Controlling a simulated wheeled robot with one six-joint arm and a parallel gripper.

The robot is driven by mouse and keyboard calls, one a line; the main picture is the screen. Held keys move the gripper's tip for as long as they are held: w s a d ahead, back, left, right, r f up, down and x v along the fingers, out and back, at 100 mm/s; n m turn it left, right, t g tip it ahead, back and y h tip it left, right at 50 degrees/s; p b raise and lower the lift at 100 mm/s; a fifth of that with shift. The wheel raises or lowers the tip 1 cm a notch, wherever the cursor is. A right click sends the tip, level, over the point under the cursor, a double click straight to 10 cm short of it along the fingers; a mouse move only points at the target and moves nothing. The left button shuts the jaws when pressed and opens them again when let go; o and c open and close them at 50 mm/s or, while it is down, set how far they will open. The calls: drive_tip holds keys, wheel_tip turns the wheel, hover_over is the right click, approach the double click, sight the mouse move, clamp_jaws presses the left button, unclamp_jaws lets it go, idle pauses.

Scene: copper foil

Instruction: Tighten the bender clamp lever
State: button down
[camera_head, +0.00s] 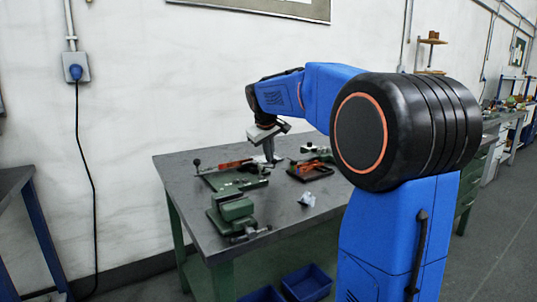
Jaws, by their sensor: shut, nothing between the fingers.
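A green bench device, apparently the bender (225,182), sits on the grey table. A thin rod with a dark ball knob (197,163) rises at its left end, and a red-orange bar lies along its back. I cannot tell for certain which part is the clamp lever. My gripper (270,158) points down just above the device's right end, at the end of my blue arm. Its fingers look closed with nothing seen between them. At this size I cannot tell whether the fingertips touch the device.
A green vise (236,216) stands at the table's front left edge. A small pale object (307,199) lies in front. Blue bins (307,282) sit below. The table (285,220) is bare around the pale object.

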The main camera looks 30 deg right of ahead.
drive_tip(key=shift+d, duration=0.1)
drive_tip(key=shift+d+n, duration=0.2)
drive_tip(key=shift+n, duration=0.3)
drive_tip(key=shift+w+d+n+y, duration=0.15)
drive_tip(key=shift+d+n+y, duration=0.25)
drive_tip(key=shift+n, duration=0.1)
drive_tip(key=shift+w+d+n+t+y, duration=0.2)
drive_tip(key=shift+d+n+t+y, duration=0.4)
drive_tip(key=shift+n, duration=0.4)
drive_tip(key=shift+w+d+n+y, duration=0.65)
drive_tip(key=shift+w+d+n, duration=0.3)
drive_tip(key=shift+n, duration=0.4)
drive_tip(key=shift+w+d+n+y, duration=0.65)
drive_tip(key=shift+w+d+n, duration=0.3)
drive_tip(key=shift+n, duration=0.4)
drive_tip(key=shift+w, duration=0.2)
drive_tip(key=shift+a, duration=0.1)
